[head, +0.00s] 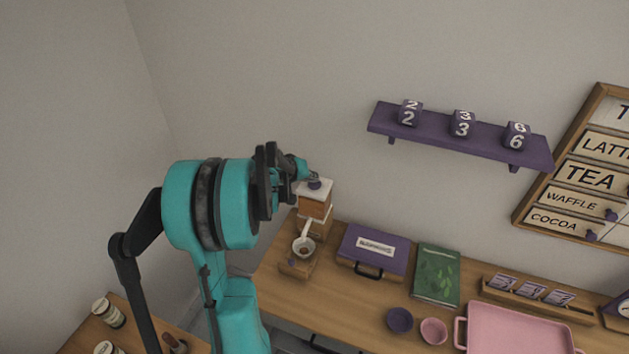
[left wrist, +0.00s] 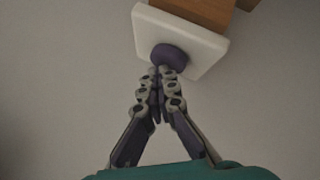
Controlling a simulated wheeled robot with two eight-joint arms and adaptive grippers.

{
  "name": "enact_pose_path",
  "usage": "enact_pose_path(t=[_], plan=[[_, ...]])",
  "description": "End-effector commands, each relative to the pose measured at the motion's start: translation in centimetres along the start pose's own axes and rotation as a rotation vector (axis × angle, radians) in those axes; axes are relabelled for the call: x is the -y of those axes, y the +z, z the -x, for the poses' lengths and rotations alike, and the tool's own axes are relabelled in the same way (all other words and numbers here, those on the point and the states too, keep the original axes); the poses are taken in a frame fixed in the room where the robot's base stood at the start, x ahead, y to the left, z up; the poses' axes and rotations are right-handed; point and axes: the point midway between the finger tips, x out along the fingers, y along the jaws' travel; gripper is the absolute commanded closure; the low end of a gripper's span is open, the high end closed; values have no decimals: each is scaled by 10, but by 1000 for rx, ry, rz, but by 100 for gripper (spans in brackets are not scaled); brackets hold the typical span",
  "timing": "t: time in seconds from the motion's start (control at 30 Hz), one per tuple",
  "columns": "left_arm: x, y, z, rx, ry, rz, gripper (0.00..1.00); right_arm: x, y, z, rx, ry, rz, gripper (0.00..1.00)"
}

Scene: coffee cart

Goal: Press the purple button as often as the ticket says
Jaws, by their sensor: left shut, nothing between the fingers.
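The purple button (head: 314,185) sits on the white top (head: 323,190) of a wooden grinder (head: 314,206) at the back left of the counter. It also shows in the left wrist view (left wrist: 171,56). My left gripper (head: 312,175) is shut and empty. Its fingertips in the left wrist view (left wrist: 162,73) are right at the button; I cannot tell whether they touch it. Cards with dark marks (head: 530,290) stand in a wooden rack on the counter, too small to read surely; I cannot tell whether one is the ticket. My right gripper is not in view.
A portafilter (head: 304,246) rests on the grinder's base. A purple case (head: 374,250), a green book (head: 437,275), two small bowls (head: 399,320) and a pink tray (head: 515,330) lie along the counter. A purple shelf (head: 440,131) holds numbered cubes; a menu board (head: 588,180) hangs right.

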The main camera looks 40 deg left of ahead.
Motion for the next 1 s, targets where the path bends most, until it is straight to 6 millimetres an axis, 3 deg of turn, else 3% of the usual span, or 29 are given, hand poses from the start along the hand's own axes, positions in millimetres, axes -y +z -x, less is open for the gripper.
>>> enact_pose_path(t=[1.0], plan=[[-13, -13, 18, 0, 0, 0, 100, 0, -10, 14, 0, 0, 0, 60]])
